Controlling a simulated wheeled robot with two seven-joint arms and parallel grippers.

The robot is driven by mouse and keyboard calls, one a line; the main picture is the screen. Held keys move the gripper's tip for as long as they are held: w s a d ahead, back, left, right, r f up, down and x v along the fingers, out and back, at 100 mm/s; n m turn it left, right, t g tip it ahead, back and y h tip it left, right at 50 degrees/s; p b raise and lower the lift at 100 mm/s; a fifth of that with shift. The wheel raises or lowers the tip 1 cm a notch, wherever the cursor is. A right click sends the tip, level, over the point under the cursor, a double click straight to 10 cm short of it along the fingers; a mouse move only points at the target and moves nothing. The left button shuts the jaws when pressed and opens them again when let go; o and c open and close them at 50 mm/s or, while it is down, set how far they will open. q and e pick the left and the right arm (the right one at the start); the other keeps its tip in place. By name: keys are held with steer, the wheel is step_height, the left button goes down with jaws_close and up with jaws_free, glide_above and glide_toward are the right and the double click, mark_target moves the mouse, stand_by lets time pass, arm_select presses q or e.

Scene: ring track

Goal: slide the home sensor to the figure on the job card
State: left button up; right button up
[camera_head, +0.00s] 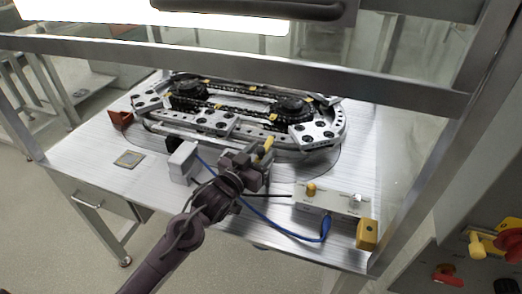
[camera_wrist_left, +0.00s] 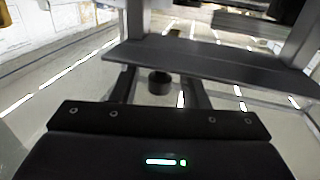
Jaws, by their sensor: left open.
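The ring track (camera_head: 215,122), an oval of silver rails with dark chain and several carriages, sits on the white table. My left gripper (camera_head: 258,163) is open at the track's front edge, beside a small yellow part (camera_head: 266,147). I cannot tell whether this part is the home sensor, or whether the gripper touches it. A small card-like plate (camera_head: 129,159) lies flat at the table's left; its figure is too small to read. The left wrist view shows the dark gripper body (camera_wrist_left: 155,150) with a green light. My right gripper is not in view.
A grey block (camera_head: 183,163) stands left of my arm. A blue cable (camera_head: 272,222) runs to a control box (camera_head: 335,203) with a yellow knob. A yellow box (camera_head: 367,234) is at the front right corner. A metal frame bar (camera_head: 240,62) crosses above the table.

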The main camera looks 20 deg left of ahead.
arm_select(q)
steer(key=shift+w, duration=0.25)
